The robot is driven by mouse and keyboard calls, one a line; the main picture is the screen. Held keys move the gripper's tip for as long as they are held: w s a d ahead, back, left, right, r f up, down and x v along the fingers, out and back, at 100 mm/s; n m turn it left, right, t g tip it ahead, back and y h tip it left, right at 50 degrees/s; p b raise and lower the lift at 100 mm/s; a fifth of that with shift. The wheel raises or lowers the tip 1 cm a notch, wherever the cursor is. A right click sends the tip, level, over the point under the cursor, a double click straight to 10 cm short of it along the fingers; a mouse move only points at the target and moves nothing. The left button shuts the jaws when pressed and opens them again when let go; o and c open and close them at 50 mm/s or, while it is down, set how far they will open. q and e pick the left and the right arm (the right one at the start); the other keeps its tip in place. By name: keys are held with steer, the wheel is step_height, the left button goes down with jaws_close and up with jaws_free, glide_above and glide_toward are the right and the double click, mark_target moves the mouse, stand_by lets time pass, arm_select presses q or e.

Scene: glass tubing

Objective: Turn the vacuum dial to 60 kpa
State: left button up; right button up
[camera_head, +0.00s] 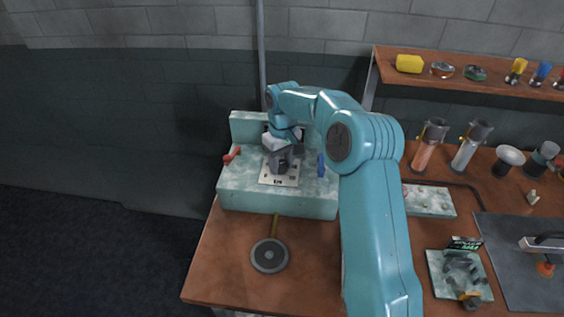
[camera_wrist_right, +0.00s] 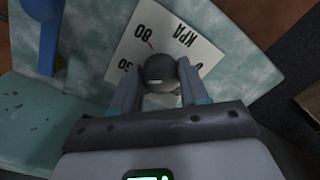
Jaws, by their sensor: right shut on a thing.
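The vacuum dial is a dark round knob (camera_wrist_right: 160,68) on a white scale plate (camera_wrist_right: 190,42) printed with "KPA", "80" and other numbers partly hidden. A small red mark shows between the knob and the "80". My right gripper (camera_wrist_right: 158,82) is shut on the knob, one finger on each side. In the head view my right gripper (camera_head: 281,160) reaches down onto the white plate (camera_head: 279,181) on the pale green marbled unit (camera_head: 240,196); there it hides the knob. My left gripper is not in view.
A red handle (camera_head: 231,154) and a blue handle (camera_head: 321,164) flank the dial. A round grey pedal-like disc (camera_head: 269,256) lies in front on the wooden bench (camera_head: 222,262). A shelf (camera_head: 470,82) and glass burner-like cylinders (camera_head: 428,146) stand at the right.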

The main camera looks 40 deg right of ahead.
mark_target(282, 163)
steer(key=shift+w+r+m, duration=0.25)
steer(key=shift+r+m, duration=0.1)
steer(key=shift+m, duration=0.15)
steer(key=o, duration=1.1)
steer(key=shift+c, duration=0.2)
steer(key=shift+f, duration=0.15)
steer(key=shift+s, duration=0.1)
step_height(282, 163, up, 16)
steer(key=p, duration=0.1)
steer(key=shift+d, duration=0.2)
